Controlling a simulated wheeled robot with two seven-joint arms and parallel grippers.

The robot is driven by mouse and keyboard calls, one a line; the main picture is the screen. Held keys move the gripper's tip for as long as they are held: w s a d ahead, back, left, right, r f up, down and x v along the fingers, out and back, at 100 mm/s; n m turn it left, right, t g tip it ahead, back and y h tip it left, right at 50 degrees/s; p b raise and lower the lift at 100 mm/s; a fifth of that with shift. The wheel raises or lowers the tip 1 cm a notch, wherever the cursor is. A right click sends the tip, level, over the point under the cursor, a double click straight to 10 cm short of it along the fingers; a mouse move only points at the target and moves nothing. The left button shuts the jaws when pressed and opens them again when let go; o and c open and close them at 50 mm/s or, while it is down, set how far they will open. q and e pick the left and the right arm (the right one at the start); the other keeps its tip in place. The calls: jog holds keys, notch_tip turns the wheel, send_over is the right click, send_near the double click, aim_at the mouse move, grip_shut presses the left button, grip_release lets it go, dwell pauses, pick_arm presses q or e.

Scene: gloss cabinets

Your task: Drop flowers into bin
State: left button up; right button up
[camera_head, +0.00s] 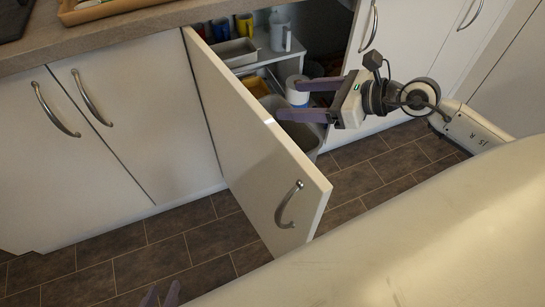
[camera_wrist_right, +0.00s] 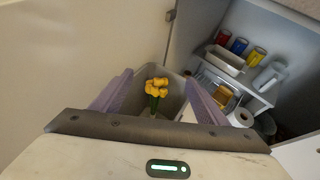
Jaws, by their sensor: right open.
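My right gripper (camera_head: 292,101) reaches into the open cabinet from the right. Its purple fingers are apart with nothing between them, over the grey bin (camera_head: 312,143) behind the open door. The right wrist view shows the gripper fingers (camera_wrist_right: 157,92) on both sides of the bin (camera_wrist_right: 174,82). Yellow flowers (camera_wrist_right: 156,87) with green stems are inside the bin, below the fingertips. The flowers are hidden in the head view.
The open white door (camera_head: 250,150) stands out from the cabinet, close left of my right gripper. A white shelf (camera_head: 262,60) holds a tray, cups and a jug. A white paper roll (camera_head: 297,90) is near the fingers. Tiled floor (camera_head: 130,265) is clear in front.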

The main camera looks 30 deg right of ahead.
jog(key=p+v, duration=0.1)
jog(key=v, duration=0.7)
jog(key=shift+s+r, duration=0.15)
jog(key=shift+s, duration=0.1)
jog(key=shift+d, duration=0.1)
